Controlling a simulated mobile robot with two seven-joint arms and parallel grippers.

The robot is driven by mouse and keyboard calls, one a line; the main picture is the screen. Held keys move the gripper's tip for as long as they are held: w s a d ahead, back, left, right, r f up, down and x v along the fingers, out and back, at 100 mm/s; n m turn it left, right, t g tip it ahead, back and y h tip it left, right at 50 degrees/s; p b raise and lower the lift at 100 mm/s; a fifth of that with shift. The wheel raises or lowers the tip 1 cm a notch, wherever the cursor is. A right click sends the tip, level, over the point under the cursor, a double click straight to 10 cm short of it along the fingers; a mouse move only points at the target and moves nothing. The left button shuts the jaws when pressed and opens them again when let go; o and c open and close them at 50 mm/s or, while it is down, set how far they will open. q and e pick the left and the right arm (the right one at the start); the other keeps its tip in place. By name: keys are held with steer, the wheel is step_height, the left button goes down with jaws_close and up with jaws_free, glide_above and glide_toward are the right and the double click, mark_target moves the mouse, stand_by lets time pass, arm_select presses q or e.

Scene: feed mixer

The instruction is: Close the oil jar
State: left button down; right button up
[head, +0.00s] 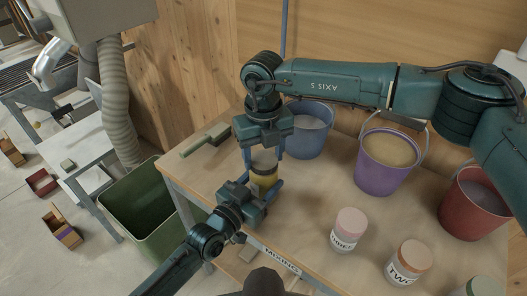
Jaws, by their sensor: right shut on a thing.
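The oil jar (265,175), a small clear jar with yellow contents, stands upright on the wooden table near its left end. My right gripper (264,154) points down over the jar and is shut on a pale piece at its top that looks like the lid. Whether the lid touches the jar's rim cannot be told. My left gripper (257,182) comes from the lower left with its fingers either side of the jar's body; whether they press on it is unclear. The near side of the jar is partly hidden by the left gripper.
A blue bucket (308,141), a purple bucket (380,182) and a red bucket (465,217) stand behind and to the right. Labelled jars (347,231) (406,265) stand at the front right. A brush (206,140) lies at the left. A green bin (140,205) stands on the floor beside the table.

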steer(key=m, duration=1.8)
steer(key=shift+m, duration=0.3)
steer(key=m, duration=0.5)
steer(key=o, duration=1)
steer(key=shift+c, duration=0.2)
